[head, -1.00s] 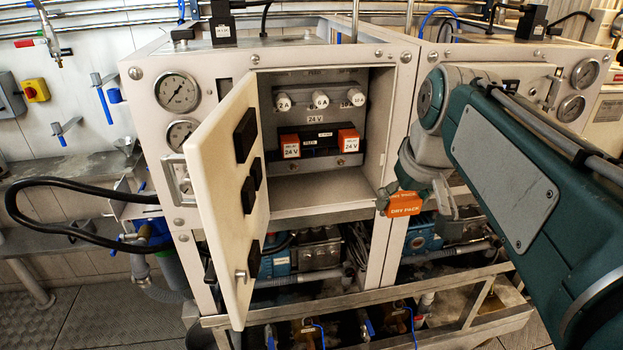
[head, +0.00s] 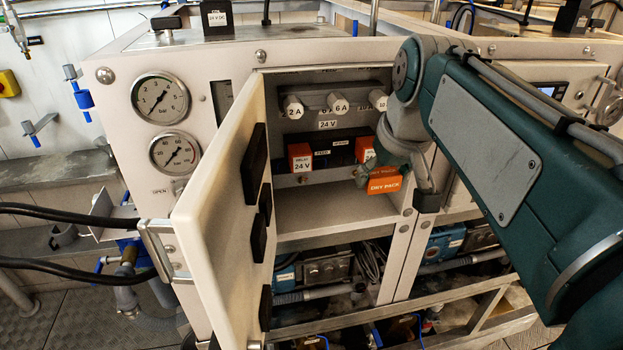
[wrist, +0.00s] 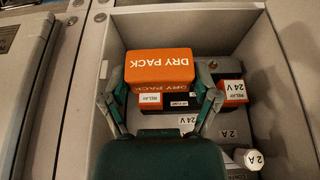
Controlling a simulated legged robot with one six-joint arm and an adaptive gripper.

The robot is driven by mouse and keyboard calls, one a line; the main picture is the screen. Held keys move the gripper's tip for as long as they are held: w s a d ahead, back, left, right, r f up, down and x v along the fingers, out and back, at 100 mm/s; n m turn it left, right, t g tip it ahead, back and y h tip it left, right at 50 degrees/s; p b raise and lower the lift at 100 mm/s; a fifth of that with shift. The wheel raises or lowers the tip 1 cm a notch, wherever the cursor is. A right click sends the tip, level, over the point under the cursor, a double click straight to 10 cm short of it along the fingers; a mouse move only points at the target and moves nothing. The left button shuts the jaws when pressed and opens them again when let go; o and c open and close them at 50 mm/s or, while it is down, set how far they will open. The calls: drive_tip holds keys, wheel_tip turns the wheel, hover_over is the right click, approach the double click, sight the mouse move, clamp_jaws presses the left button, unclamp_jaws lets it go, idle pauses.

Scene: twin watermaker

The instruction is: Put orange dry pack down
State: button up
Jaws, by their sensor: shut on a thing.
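The orange dry pack (head: 384,181) is a small box with white "DRY PACK" lettering. It also shows in the wrist view (wrist: 159,67), between the two fingers of my gripper (wrist: 163,88). My gripper is shut on it. In the head view my gripper (head: 385,168) is at the right side of the open white cabinet (head: 325,215), in front of its opening. The pack is above the level of the bare cabinet floor (head: 330,208). Whether it touches anything besides my fingers cannot be told.
Two orange relays (head: 300,157) sit on a black block at the cabinet's back, the right one partly hidden. White fuse holders (head: 338,104) are above them. The cabinet door (head: 222,220) stands open at the left. The cabinet floor's left and middle are clear.

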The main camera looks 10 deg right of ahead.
drive_tip(key=w+a+f, duration=0.2)
drive_tip(key=w+f, duration=0.1)
drive_tip(key=w, duration=0.2)
hover_over(331, 208)
drive_tip(key=s, duration=0.1)
drive_tip(key=f, duration=0.4)
drive_tip(key=shift+s+d+f, duration=0.15)
drive_tip(key=shift+s+f, duration=0.05)
drive_tip(key=shift+f, duration=0.2)
drive_tip(key=f, duration=0.3)
drive_tip(key=shift+w+f, duration=0.2)
drive_tip(key=shift+w, duration=0.05)
drive_tip(key=shift+f, duration=0.2)
drive_tip(key=o, duration=1.1)
drive_tip(key=shift+c, duration=0.2)
